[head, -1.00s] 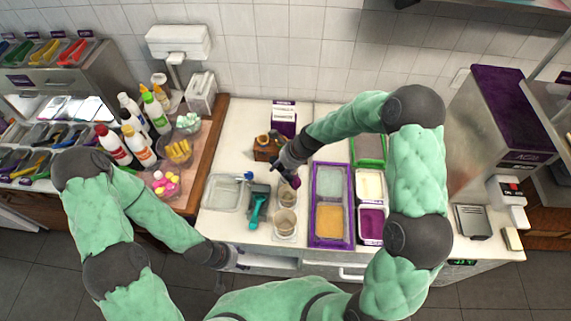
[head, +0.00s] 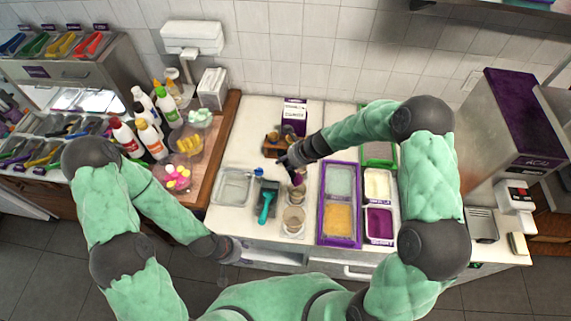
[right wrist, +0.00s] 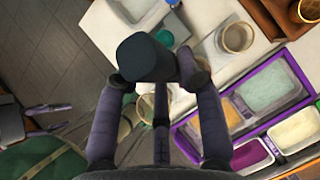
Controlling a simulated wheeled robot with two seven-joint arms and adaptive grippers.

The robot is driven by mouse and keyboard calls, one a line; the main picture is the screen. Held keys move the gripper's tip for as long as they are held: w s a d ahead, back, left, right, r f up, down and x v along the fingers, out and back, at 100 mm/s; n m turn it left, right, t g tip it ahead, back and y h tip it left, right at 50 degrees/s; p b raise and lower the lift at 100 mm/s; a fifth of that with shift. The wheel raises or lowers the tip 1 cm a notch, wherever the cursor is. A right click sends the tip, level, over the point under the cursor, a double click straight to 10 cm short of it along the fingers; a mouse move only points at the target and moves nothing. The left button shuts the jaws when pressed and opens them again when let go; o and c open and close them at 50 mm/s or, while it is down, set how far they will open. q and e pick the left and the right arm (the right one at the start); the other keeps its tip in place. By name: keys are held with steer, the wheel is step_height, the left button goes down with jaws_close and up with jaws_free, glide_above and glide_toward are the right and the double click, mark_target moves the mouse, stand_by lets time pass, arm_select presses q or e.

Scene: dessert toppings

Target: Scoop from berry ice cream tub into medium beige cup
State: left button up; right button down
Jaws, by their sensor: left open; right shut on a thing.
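The berry tub (head: 378,223), filled with deep purple, sits at the front right of the tubs; it also shows in the right wrist view (right wrist: 250,154). Two beige cups stand left of the purple tray: a front one (head: 293,220) and one behind it (head: 298,196). I cannot tell which is medium. My right gripper (head: 292,162) is above the rear cup, shut on a dark cylindrical handle (right wrist: 146,57), likely a scoop's. A small purple bit shows just below it, over the rear cup. My left gripper (head: 228,262) is open and empty near the counter's front edge.
A teal scoop (head: 265,205) rests on a dark holder beside a clear container (head: 233,186). A purple tray (head: 321,203) holds two tubs. A brown wooden holder (head: 273,148) stands behind the cups. Bottles and topping bowls are at left.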

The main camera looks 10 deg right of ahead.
steer(key=s+d+f+m+t+y+b, duration=0.1)
steer(key=d+b, duration=0.5)
steer(key=b, duration=1)
steer(key=s+d+f+m+t+y+b, duration=0.2)
steer(key=d+f+m+t+y+b, duration=0.2)
steer(key=b, duration=1.3)
steer(key=d+t+y, duration=0.1)
steer(key=d+y, duration=0.1)
steer(key=y, duration=0.1)
steer(key=shift+d+f+m+t+b, duration=0.15)
steer(key=shift+f+m+t+b, duration=0.15)
steer(key=shift+t, duration=0.1)
steer(key=shift+s, duration=0.15)
step_height(320, 180, up, 6)
steer(key=p, duration=0.6)
stand_by(0.4)
